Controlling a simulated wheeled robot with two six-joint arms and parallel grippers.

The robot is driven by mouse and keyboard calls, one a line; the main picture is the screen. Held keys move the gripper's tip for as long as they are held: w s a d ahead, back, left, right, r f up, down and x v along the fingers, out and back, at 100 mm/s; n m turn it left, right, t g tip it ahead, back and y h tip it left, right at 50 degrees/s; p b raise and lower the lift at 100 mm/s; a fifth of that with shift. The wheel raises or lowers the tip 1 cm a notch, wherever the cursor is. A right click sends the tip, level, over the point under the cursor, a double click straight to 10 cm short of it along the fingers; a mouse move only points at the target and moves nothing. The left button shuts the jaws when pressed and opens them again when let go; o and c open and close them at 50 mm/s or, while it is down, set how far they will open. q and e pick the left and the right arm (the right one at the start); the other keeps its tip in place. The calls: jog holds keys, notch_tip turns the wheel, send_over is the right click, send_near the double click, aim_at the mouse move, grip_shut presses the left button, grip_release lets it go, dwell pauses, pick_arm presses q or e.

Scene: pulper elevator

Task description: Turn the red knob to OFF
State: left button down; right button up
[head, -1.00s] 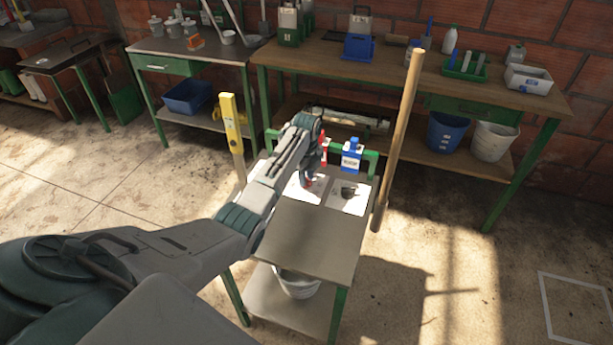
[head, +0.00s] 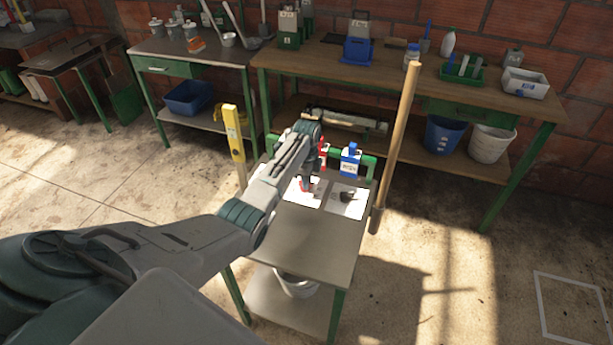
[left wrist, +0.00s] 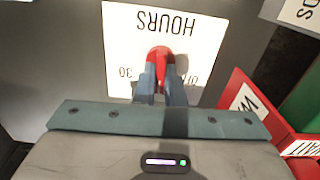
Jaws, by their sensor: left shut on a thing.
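The red knob (left wrist: 160,58) stands on a white plate (left wrist: 130,25) with HOURS printed on it, upside down in the left wrist view. A 30 and other part-hidden print lie beside the knob. My left gripper (left wrist: 161,78) is shut on the knob, one finger on each side. In the head view, the red knob (head: 304,187) shows just below my left gripper (head: 307,180), on the left plate of a small metal table (head: 310,240). The word OFF cannot be read clearly. My right gripper is not in view.
A second white plate with a dark knob (head: 347,195) lies to the right. Behind stand a red labelled block (left wrist: 245,105) and a blue-topped one (head: 350,160). A wooden pole (head: 397,140) rises at the table's right, a yellow level (head: 234,132) at its left.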

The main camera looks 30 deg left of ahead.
pick_arm(q)
jog(key=n+p, duration=0.1)
jog(key=n, duration=0.1)
jog(key=n+p, duration=0.1)
jog(key=n, duration=0.2)
jog(key=shift+w+r+n+p, duration=0.15)
jog(key=shift+n+p, duration=0.15)
jog(key=shift+p, duration=0.1)
jog(key=n+p, duration=0.1)
jog(key=n, duration=0.4)
jog(key=shift+w+a+n+p, duration=0.1)
jog(key=shift+a+n+p, duration=0.05)
jog(key=shift+n+p, duration=0.25)
jog(key=c, duration=1.5)
grip_release()
jog(key=shift+r, duration=0.5)
notch_tip(320, 180, up, 10)
jog(key=shift+f+b, duration=0.25)
jog(key=shift+b, duration=0.2)
